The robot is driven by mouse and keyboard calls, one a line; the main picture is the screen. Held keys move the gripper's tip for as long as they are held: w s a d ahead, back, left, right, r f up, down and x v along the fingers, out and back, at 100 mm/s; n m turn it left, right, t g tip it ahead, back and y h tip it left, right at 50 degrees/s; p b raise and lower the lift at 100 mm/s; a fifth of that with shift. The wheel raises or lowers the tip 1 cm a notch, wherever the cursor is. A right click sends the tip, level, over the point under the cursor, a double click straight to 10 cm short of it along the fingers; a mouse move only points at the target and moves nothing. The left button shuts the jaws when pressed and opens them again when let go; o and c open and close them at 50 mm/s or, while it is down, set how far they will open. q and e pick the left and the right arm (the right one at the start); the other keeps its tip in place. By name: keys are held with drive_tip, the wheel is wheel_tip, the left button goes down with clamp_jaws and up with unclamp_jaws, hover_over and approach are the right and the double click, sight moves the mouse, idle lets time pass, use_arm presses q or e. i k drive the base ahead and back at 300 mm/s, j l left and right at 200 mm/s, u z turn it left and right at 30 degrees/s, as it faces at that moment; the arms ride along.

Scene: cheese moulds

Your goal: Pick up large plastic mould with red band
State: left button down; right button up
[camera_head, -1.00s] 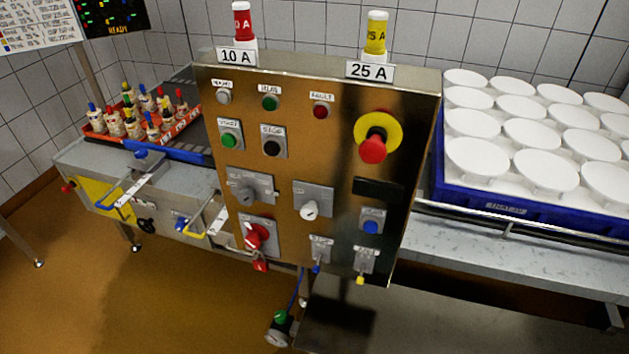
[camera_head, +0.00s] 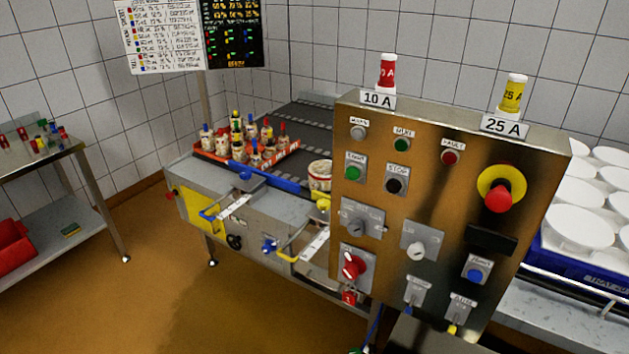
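Several white, round mould-like vessels (camera_head: 580,228) stand at the right, cut off by the frame edge. Neither of my grippers is in view.
A steel control panel (camera_head: 400,280) with buttons blocks the middle right. Left of it, an orange tray (camera_head: 208,155) of colour-topped items sits by a dark conveyor (camera_head: 305,118). A steel table (camera_head: 45,163) stands far left. Brown floor (camera_head: 150,270) is open between.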

sight(320, 171)
drive_tip(key=i+j+z, duration=0.1)
drive_tip(key=z, duration=0.35)
drive_tip(key=j+z, duration=0.25)
drive_tip(key=z, duration=0.2)
drive_tip(key=i+j+z, duration=0.15)
drive_tip(key=j+z, duration=0.15)
drive_tip(key=j, duration=0.6)
drive_tip(key=j+z, duration=0.3)
drive_tip(key=j, duration=1.95)
